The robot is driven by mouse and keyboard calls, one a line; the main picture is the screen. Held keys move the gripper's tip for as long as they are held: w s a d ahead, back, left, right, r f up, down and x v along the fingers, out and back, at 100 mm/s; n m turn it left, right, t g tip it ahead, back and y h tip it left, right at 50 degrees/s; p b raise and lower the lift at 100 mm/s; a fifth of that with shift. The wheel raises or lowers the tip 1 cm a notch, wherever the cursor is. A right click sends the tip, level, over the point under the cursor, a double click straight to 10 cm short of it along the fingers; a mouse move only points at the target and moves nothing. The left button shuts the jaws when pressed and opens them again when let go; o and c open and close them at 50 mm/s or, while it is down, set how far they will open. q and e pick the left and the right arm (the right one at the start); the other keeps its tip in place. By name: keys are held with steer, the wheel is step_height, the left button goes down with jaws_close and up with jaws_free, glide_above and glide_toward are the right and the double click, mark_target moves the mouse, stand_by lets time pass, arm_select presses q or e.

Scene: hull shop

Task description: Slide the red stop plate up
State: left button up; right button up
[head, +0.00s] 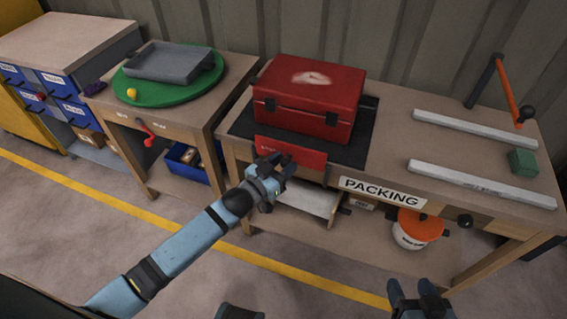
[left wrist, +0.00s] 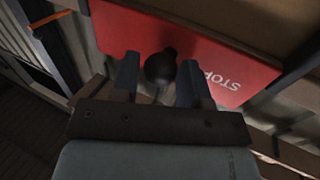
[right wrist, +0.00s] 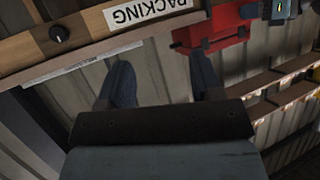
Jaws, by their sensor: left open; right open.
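The red stop plate (head: 300,153) stands at the front edge of the packing bench, in front of the red toolbox. In the left wrist view the plate (left wrist: 215,55) carries the word STOP and a dark round knob (left wrist: 160,68). My left gripper (head: 285,165) is open in front of the plate. In the left wrist view its two fingers (left wrist: 158,85) are on either side of the knob, with no clear sign of a grip. My right gripper (head: 418,290) is open and empty, low in front of the bench.
A red toolbox (head: 310,98) sits on a dark mat on the bench. White rails (head: 480,183) and a green block (head: 523,161) lie to the right. An orange-lidded bucket (head: 416,228) is below. A green turntable (head: 128,86) with a grey tray stands left.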

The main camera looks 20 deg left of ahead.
arm_select(q)
steer(key=p+v, duration=0.2)
steer(key=v, duration=1.1)
steer(key=shift+s, duration=0.35)
arm_select(e)
steer(key=shift+s+d+f+g+h, duration=0.2)
steer(key=shift+d+g+h, duration=0.1)
steer(key=shift+d+h, duration=0.1)
arm_select(q)
steer(key=shift+a, duration=0.15)
arm_select(e)
steer(key=shift+a, duration=0.1)
